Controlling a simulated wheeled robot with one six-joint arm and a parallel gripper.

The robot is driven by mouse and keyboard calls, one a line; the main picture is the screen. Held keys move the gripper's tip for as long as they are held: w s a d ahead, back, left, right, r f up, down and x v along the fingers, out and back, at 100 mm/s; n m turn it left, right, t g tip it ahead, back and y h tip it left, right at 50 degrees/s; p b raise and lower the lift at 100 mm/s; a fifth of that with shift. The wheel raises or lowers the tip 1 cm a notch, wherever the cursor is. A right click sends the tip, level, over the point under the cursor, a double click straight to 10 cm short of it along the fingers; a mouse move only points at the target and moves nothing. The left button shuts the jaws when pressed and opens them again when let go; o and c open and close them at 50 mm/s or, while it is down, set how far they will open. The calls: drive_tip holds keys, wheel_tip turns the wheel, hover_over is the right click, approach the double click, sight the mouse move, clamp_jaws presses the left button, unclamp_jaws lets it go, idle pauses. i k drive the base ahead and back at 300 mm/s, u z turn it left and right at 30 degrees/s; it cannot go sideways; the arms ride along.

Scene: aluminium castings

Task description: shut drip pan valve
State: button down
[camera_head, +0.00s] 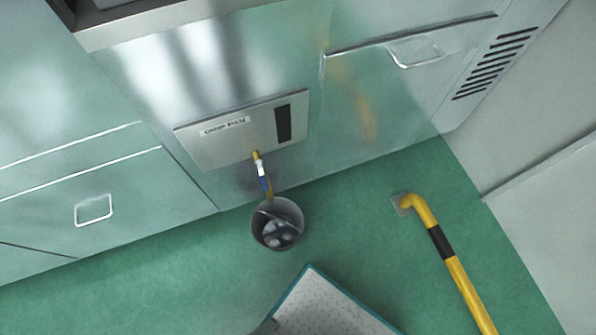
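The drip pan (205,147) is a flat metal front panel low on the steel cabinet, with a small label and a dark slot. A dark bucket (257,232) stands on the floor under the pipe, with dark, shiny contents that I cannot make out. My gripper is not in this view.
A yellow and black floor rail (456,270) stands at the right. Cabinet doors with handles flank the drip pan, left (94,210) and right (416,57). The green floor is clear between the bucket and the rail.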

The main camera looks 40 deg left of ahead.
sight(260, 164)
drive_tip(key=u, duration=0.05)
drive_tip(key=k, duration=0.7)
drive_tip(key=u, duration=0.8)
drive_tip(key=i, duration=0.5)
drive_tip(key=z, duration=0.05)
